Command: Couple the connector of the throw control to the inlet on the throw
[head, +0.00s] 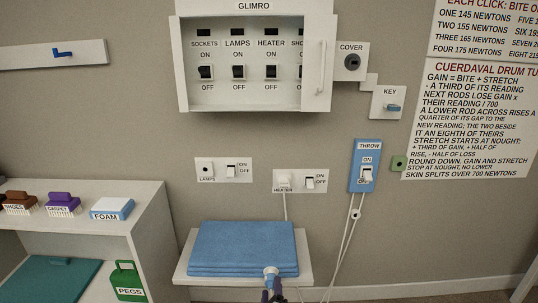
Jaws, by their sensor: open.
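The throw (243,245) is a blue folded blanket in a flat stack on a small white wall shelf. The throw control (364,165) is a blue wall panel labelled THROW with an ON/OFF switch. Pale cords (344,245) hang from it and run down out of view. A small pale rounded piece (270,272) shows at the throw's front edge; I cannot tell whether it is the connector or the inlet. Dark parts of my gripper (272,291) show just below it at the bottom edge, mostly cut off. The gripper is open; whether it touches the piece is unclear.
The white shelf (305,262) has little bare room around the throw. A HEATER outlet (284,181) has a plugged cord running down behind the throw. A white cabinet (150,215) with brushes and foam stands at left. A breaker box (254,60) is above.

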